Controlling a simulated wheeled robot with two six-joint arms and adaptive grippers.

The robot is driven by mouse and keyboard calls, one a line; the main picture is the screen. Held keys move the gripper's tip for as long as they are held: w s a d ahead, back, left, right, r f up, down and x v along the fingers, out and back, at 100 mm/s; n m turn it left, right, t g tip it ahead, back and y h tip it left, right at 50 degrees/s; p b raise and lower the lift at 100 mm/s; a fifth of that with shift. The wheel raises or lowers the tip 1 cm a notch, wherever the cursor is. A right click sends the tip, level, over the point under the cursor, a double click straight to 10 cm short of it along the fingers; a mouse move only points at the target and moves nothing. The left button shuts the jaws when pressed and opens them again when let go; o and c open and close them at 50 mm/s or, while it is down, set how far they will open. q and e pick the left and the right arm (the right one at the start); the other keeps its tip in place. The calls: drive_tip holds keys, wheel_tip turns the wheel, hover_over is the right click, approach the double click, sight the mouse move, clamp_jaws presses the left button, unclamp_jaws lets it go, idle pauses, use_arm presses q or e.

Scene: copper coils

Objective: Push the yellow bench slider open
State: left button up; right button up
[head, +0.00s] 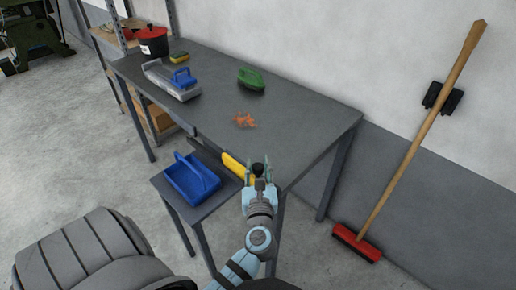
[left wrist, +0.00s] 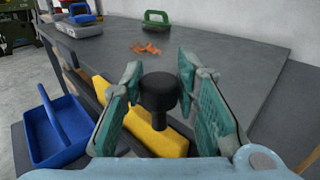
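The yellow bench slider (head: 233,165) is a bar along the front edge of the grey workbench (head: 310,118), partly hidden by my left gripper in the head view. In the left wrist view the yellow slider (left wrist: 167,142) lies below a black knob (left wrist: 159,92). My left gripper (head: 259,167) is at the slider's near end. Its teal fingers (left wrist: 158,80) stand apart, one on each side of the black knob, with small gaps visible. Whether a finger touches the knob cannot be told. My right gripper does not show.
A small side table holds a blue tray (head: 180,181) left of the slider. A broom (head: 420,140) leans on the wall.

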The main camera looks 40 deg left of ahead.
use_arm(q)
drive_tip(key=o, duration=0.3)
drive_tip(key=shift+d, duration=0.1)
drive_tip(key=shift+o, duration=0.3)
drive_tip(key=shift+d+r, duration=0.1)
drive_tip(key=shift+r, duration=0.1)
wheel_tip(320, 180, up, 10)
drive_tip(key=shift+f, duration=0.1)
drive_tip(key=shift+s+f, duration=0.1)
